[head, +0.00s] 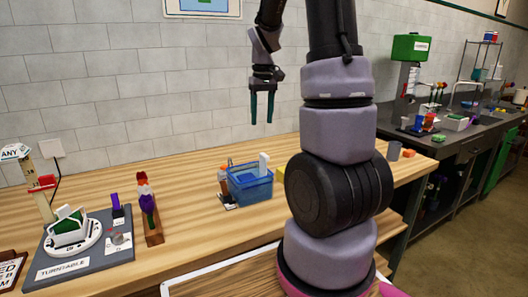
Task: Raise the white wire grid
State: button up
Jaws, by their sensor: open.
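My gripper (262,120) hangs high above the back of the wooden table, in front of the tiled wall. Its two dark teal fingers point down, apart, with nothing between them. I cannot make out a white wire grid for certain. A white-edged frame (205,271) shows at the bottom, low and in front of the table, partly hidden behind my arm and cut off by the picture's edge. I cannot tell whether it is the grid. My gripper is well above and behind it.
A blue basket (252,188) with a white item stands on the table (195,200). At left are a turntable board (85,262) and a wooden holder (153,232) with coloured pieces. A dark counter (455,140) stands at right. The table's middle is mostly clear.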

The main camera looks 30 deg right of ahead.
aim_at(264, 154)
jog(key=shift+g, duration=0.3)
jog(key=f, duration=0.8)
jog(key=w+d+f, duration=0.1)
jog(key=f, duration=0.3)
jog(key=shift+d+f, duration=0.1)
jog(key=shift+f, duration=0.3)
jog(key=shift+c, duration=0.3)
grip_shut()
jog(key=shift+r, duration=0.1)
